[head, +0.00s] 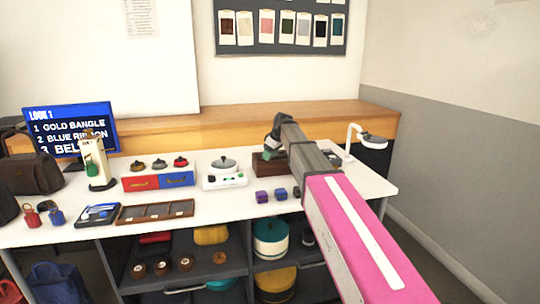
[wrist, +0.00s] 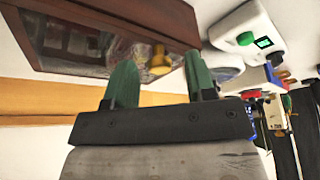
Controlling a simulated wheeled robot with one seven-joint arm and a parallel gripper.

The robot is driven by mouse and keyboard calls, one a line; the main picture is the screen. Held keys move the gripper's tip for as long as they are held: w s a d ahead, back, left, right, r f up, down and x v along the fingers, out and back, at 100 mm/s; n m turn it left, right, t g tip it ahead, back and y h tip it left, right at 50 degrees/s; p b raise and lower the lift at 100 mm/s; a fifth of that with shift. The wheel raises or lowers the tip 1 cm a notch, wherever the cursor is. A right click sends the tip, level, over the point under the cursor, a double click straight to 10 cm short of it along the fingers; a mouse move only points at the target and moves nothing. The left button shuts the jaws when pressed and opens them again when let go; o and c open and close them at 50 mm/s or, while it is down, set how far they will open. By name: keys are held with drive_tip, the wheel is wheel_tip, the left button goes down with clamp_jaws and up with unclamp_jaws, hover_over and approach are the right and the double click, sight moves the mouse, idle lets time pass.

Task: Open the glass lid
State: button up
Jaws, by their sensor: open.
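A dark reddish-brown wooden box (wrist: 150,15) fills the top of the wrist view, seen tilted. Its glass lid (wrist: 90,50) appears shut, with reflections on it, and a gold-coloured thing (wrist: 160,60) shows at the glass. In the head view the box (head: 262,168) stands on the white table, partly hidden by my arm. My gripper (wrist: 158,75) has two green fingers set wide apart with nothing between them. The fingertips are close to the edge of the box at the glass; I cannot tell whether they touch. In the head view my gripper (head: 270,150) is over the box.
Small purple and blue cubes (head: 280,194) sit in front of the box. A white device with a round pan (head: 223,172) stands to its left and a white lamp (head: 368,138) to its right. A wooden ledge (head: 230,130) runs behind the table (head: 345,185).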

clamp_jaws()
drive_tip(key=s+d, duration=0.3)
drive_tip(key=s, duration=0.9)
drive_tip(key=shift+s+d, duration=0.25)
drive_tip(key=shift+d, duration=0.05)
unclamp_jaws()
drive_tip(key=shift+r, duration=0.1)
drive_tip(key=v, duration=1)
drive_tip(key=shift+d+r, duration=0.2)
drive_tip(key=shift+r, duration=0.1)
